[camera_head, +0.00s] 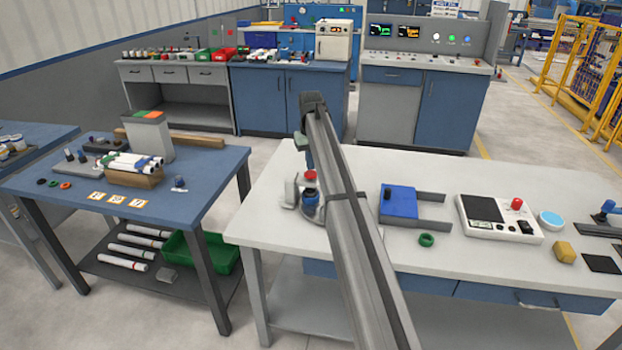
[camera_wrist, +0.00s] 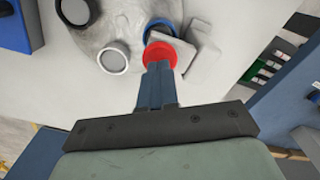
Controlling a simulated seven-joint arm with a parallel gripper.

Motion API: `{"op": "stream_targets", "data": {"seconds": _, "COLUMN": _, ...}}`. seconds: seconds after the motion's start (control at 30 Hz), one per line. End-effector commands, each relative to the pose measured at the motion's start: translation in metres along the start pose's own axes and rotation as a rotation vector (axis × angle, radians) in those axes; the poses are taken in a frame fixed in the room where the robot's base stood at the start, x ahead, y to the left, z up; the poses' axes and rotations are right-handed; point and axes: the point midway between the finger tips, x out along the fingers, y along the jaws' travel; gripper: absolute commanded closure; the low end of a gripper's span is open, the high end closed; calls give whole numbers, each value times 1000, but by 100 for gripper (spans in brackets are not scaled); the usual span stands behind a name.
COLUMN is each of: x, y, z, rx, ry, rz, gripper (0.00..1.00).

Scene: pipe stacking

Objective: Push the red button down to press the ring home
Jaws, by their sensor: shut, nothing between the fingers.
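A round red button (camera_head: 311,175) sits on top of a blue press-like fixture (camera_head: 310,192) at the left end of the white table. In the wrist view the red button (camera_wrist: 160,54) lies right at my fingertips, with a blue rim (camera_wrist: 158,27) behind it. My gripper (camera_wrist: 157,68) is shut and empty, its tips over the near edge of the button. In the head view my gripper (camera_head: 309,165) points down from above the button. I cannot tell whether the tips touch it. The ring under the press cannot be made out.
A grey block (camera_head: 290,190) stands close beside the fixture. A blue table (camera_head: 65,200) with pipes stands left.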

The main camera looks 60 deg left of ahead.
Motion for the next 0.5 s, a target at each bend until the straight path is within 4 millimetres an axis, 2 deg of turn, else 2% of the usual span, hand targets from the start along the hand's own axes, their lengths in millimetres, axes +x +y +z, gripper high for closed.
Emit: {"op": "stream_targets", "data": {"seconds": 0.5, "x": 3, "y": 0, "z": 0, "rx": 0, "ry": 0, "rz": 0, "gripper": 100}}
